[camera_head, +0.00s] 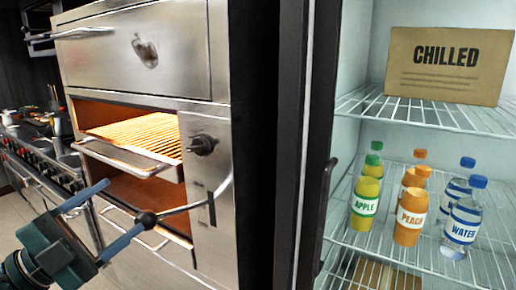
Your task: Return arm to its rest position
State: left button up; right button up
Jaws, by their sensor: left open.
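My left gripper (128,204) comes in from the lower left. Its two blue-grey fingers are spread wide with nothing between them. It is in front of the steel oven (215,130), near the oven's lower part. The lower finger's tip overlaps the black ball knob (147,220) on a metal lever; I cannot tell whether they touch. My right gripper is not in view.
The oven's lit rack (135,138) shows through its opening. A stove (30,160) stands at far left. On the right, an open fridge holds a CHILLED sign (450,90) above apple (364,203), peach (410,218) and water (462,225) bottles on a wire shelf.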

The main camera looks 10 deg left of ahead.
pick_arm(q)
jog(key=w+d+f+n+t+y+p, duration=0.1)
jog(key=d+f+n+y, duration=0.1)
jog(key=f+n+y, duration=0.65)
jog(key=w+d+f+n+y, duration=0.15)
jog(key=f+n+y, duration=0.25)
jog(key=f+n, duration=0.85)
jog(key=s+d+f+m+g+h, duration=0.1)
jog(key=s+d+f+g, duration=0.2)
jog(key=f, duration=0.6)
jog(key=s+d+f+m+g+h, duration=0.1)
jog(key=s+d+f+m+g, duration=0.1)
jog(key=s+d+f+g, duration=0.2)
jog(key=s+d+f, duration=0.3)
jog(key=s+f, duration=0.1)
jog(key=f, duration=0.1)
jog(key=shift+d+f, duration=0.25)
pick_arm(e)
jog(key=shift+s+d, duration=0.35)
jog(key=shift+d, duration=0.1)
pick_arm(q)
jog(key=shift+s, duration=0.1)
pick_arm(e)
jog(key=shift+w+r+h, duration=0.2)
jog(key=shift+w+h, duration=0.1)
